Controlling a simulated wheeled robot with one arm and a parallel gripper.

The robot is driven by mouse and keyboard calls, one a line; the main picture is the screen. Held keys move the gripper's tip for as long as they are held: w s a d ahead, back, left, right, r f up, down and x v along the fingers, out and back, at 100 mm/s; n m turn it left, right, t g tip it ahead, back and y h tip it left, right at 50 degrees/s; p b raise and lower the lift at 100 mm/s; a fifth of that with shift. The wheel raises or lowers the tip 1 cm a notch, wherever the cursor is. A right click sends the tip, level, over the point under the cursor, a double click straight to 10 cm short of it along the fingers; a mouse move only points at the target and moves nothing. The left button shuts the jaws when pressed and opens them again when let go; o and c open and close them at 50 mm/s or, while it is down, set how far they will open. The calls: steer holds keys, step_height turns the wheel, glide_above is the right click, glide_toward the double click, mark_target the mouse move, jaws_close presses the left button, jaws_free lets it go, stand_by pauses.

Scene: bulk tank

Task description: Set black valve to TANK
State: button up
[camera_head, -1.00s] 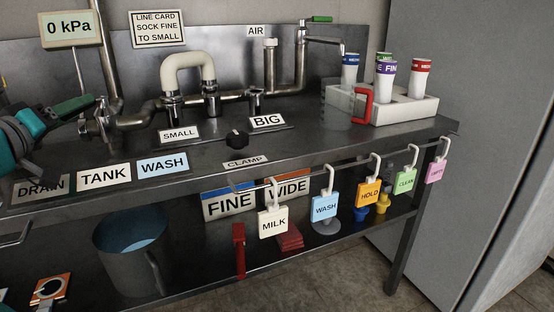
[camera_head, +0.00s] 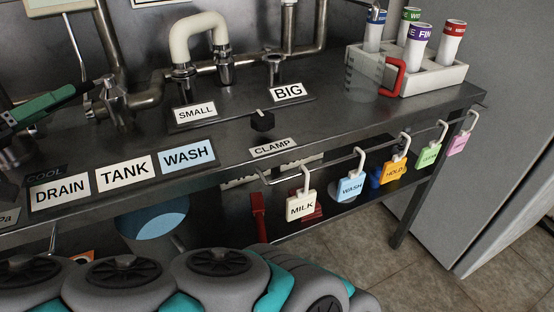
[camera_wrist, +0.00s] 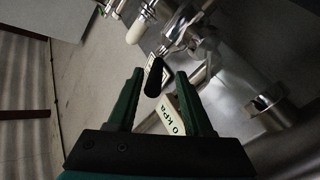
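In the wrist view a black handle (camera_wrist: 153,77), likely the black valve's lever, lies between the fingertips of my gripper (camera_wrist: 158,76). The two green fingers are apart, with gaps beside the handle. In the head view a green finger of my gripper (camera_head: 45,108) is at the left edge, near the steel valve body (camera_head: 108,102). A dark tip shows at its end; its exact contact is unclear. The TANK label (camera_head: 125,174) is on the bench front, between the DRAIN label (camera_head: 60,191) and the WASH label (camera_head: 187,156).
A black knob (camera_head: 262,121) stands by the CLAMP label (camera_head: 273,148). Steel pipes (camera_head: 150,95) run behind the bench top. A white rack (camera_head: 440,76) with tubes is at the right. Hanging tags, including MILK (camera_head: 301,206), line the front rail. A 0 kPa sign (camera_wrist: 180,115) shows in the wrist view.

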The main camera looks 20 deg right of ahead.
steer(key=v, duration=0.3)
steer(key=shift+s+a+r+p, duration=0.1)
steer(key=shift+s+a+p, duration=0.1)
steer(key=shift+p, duration=0.1)
steer(key=shift+s+r, duration=0.1)
